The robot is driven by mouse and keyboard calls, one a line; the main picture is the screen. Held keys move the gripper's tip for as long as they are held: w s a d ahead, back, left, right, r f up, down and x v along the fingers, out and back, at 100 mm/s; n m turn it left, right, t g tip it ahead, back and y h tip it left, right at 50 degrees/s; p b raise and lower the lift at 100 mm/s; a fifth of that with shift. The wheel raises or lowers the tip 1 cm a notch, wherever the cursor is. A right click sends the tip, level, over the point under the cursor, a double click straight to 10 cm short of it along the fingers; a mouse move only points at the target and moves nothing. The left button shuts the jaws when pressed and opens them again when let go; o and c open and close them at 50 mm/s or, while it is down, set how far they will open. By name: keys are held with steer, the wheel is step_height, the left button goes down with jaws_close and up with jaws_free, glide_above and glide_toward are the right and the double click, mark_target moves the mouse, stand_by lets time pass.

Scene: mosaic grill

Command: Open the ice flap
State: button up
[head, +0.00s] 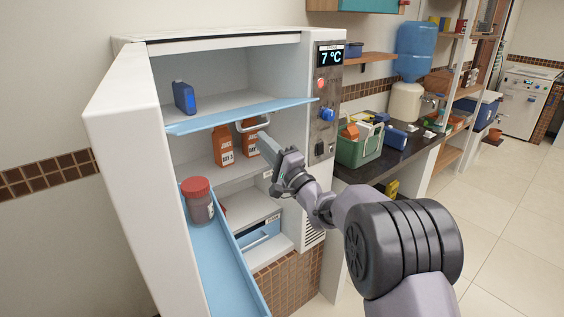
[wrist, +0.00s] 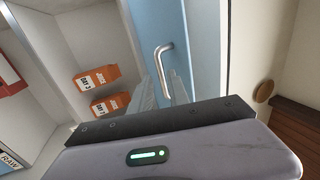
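The ice flap (head: 240,112) is a light blue panel across the upper part of the white fridge. It sticks out roughly level, with the compartment above it open to view. Its metal handle (head: 252,125) is on the underside. In the wrist view the flap (wrist: 195,45) is a blue panel and the handle (wrist: 163,62) is a bent silver bar. My gripper (head: 263,136) is just below and right of the handle. I see no clear contact.
A blue bottle (head: 184,97) stands in the upper compartment. Orange cartons (head: 223,145) stand on the shelf below the flap. A red-lidded jar (head: 200,201) sits in the lowered blue door (head: 222,270) at front left. A counter with a green crate (head: 358,150) is at right.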

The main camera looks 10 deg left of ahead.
steer(key=v, duration=1)
steer(key=shift+p, duration=0.4)
